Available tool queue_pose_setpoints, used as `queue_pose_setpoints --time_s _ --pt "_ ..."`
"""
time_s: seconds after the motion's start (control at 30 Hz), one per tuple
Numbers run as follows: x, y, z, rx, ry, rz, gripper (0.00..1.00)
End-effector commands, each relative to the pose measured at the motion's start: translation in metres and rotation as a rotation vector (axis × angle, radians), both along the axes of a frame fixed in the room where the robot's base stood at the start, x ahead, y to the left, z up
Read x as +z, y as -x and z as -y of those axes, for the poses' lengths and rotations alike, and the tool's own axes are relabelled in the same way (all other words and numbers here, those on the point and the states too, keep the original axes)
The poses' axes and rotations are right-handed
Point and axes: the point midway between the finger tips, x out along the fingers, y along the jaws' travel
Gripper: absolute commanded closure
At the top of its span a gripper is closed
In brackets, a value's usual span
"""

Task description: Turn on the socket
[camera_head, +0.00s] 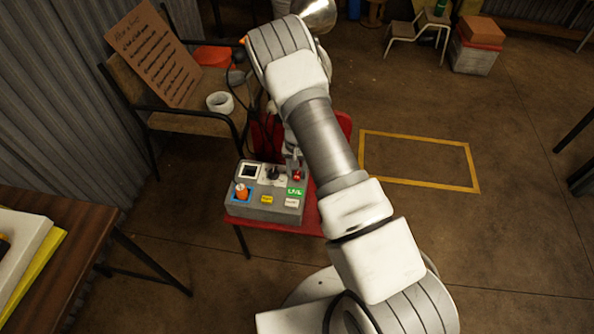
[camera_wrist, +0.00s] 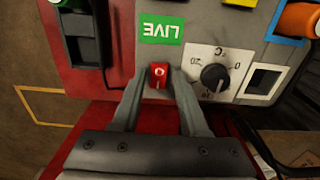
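A grey control box (camera_head: 263,208) sits on a red seat in the head view. In the wrist view its panel (camera_wrist: 200,20) carries a small red switch (camera_wrist: 159,74) with a white mark, below a green LIVE label (camera_wrist: 162,28) that appears upside down. My gripper (camera_wrist: 160,82) is at the panel, its two fingers on either side of the red switch with narrow gaps. Whether a finger touches it is unclear. In the head view my gripper is partly hidden by my arm. A dark recessed fitting (camera_wrist: 84,40), perhaps a socket, is left of the label.
A black dial (camera_wrist: 214,76) and a dark square window (camera_wrist: 263,82) are right of the switch. An orange knob (camera_head: 242,191) is on the box. A chair (camera_head: 190,122) holding a sign and tape roll stands behind left. A table (camera_head: 85,230) is at left.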

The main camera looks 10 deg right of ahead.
Motion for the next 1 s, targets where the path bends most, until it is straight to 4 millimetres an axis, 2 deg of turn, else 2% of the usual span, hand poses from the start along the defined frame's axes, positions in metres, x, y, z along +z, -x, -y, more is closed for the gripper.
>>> queue_pose_setpoints --time_s 0.07,0.33,0.47,0.57,1.0 --pt "0.000 0.000 0.000 0.000 0.000 0.000 0.43" --pt "0.001 0.000 0.001 0.000 0.001 0.001 0.43" --pt "0.010 0.000 0.001 -0.001 0.001 0.001 0.43" --pt "0.027 -0.001 0.001 0.001 0.001 0.002 0.43" --pt "0.133 -0.001 0.001 0.002 0.000 0.003 0.43"
